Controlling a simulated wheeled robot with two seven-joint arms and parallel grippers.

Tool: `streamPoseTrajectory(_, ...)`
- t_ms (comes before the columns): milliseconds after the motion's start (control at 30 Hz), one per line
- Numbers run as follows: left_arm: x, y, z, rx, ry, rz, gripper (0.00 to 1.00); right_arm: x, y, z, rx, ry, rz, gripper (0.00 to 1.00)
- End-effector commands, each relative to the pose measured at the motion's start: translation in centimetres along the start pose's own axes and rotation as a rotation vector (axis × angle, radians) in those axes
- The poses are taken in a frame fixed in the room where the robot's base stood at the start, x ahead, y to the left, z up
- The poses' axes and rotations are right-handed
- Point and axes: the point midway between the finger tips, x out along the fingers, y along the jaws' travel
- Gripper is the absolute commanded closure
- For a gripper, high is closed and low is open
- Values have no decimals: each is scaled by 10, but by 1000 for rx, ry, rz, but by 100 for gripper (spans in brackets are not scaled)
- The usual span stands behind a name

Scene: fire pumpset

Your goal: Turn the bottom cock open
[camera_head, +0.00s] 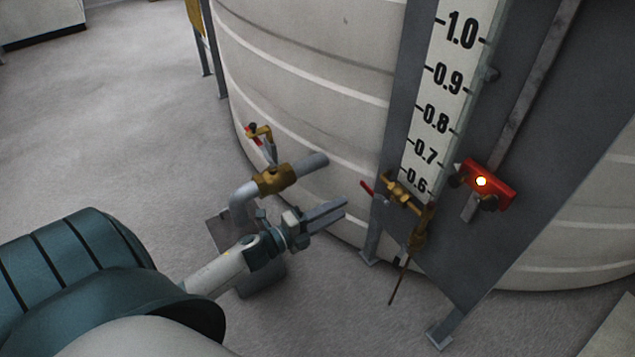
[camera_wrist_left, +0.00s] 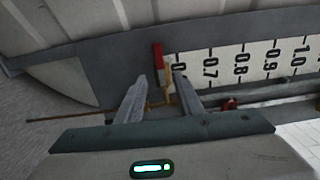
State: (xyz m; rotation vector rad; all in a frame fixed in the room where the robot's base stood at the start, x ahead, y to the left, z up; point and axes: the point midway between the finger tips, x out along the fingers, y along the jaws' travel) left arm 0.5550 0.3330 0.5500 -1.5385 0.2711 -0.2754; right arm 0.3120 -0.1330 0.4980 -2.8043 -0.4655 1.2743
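The bottom cock (camera_head: 402,194) is a brass valve at the foot of the level gauge, with a red handle (camera_head: 367,187) sticking out toward the left. A thin brown rod (camera_head: 400,280) hangs below it. My left gripper (camera_head: 343,207) is a short way left of the cock, its fingers pointing toward it. In the left wrist view, its two fingers (camera_wrist_left: 160,78) are apart and empty. The red handle (camera_wrist_left: 158,55) and brass parts (camera_wrist_left: 164,92) show in line with the gap between them, seemingly beyond the tips. My right gripper is not in view.
The white ribbed tank (camera_head: 310,80) stands behind. A pipe with another brass valve (camera_head: 274,179) and raised lever is just behind my left gripper. A grey support leg (camera_head: 455,325) reaches the floor at right.

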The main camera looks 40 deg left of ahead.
Motion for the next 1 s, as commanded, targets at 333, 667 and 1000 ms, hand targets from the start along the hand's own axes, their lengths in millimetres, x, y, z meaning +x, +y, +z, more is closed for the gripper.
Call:
streamPoseTrajectory(333, -48, 0, 0, 1, 0, 1, 66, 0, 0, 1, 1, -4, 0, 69)
streamPoseTrajectory(667, -54, 0, 0, 1, 0, 0, 66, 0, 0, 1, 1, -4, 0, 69)
streamPoseTrajectory(1000, -54, 0, 0, 1, 0, 0, 66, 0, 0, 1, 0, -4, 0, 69)
